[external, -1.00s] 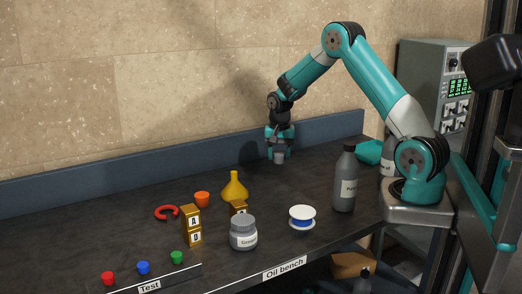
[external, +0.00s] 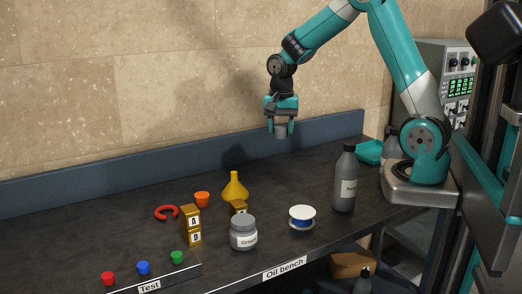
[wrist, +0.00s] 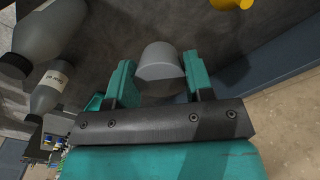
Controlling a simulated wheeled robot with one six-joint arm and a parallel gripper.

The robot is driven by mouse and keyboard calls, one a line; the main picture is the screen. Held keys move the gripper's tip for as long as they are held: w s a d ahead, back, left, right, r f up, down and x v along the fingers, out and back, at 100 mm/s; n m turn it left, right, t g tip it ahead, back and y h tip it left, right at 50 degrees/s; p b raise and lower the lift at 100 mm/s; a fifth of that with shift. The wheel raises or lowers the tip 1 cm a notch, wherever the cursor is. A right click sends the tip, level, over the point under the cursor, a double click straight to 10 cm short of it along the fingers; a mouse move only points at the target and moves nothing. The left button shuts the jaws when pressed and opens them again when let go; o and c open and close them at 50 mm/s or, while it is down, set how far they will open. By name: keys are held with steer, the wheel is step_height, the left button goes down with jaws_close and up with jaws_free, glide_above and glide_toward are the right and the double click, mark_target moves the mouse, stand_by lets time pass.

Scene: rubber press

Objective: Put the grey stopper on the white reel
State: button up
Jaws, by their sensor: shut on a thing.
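The grey stopper (external: 281,132) is held between the fingers of my gripper (external: 280,126), in the air above the rear of the bench. In the wrist view the stopper (wrist: 160,68) sits between the two teal fingers of my gripper (wrist: 160,82). The white reel (external: 302,214), with a blue winding, stands on the bench near the front edge, below and slightly right of my gripper in the external view. Nothing shows on its top. I cannot make out the reel in the wrist view.
A grey bottle (external: 346,180) stands right of the reel, and a grey jar (external: 243,233) stands left of it. The bench's rear middle is clear.

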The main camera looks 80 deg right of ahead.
steer(key=s+a+r+m+p, duration=0.1)
steer(key=s+a+r+p, duration=0.2)
steer(key=s+a+p, duration=0.6)
steer(key=b, duration=0.2)
glide_above(303, 211)
step_height(303, 211, down, 16)
steer(key=shift+r, duration=0.1)
steer(key=shift+f+p, duration=0.5)
steer(key=shift+f, duration=1.75)
steer(key=shift+f, duration=0.25)
steer(key=o, duration=0.9)
steer(key=shift+r, duration=0.1)
steer(key=shift+r, duration=0.1)
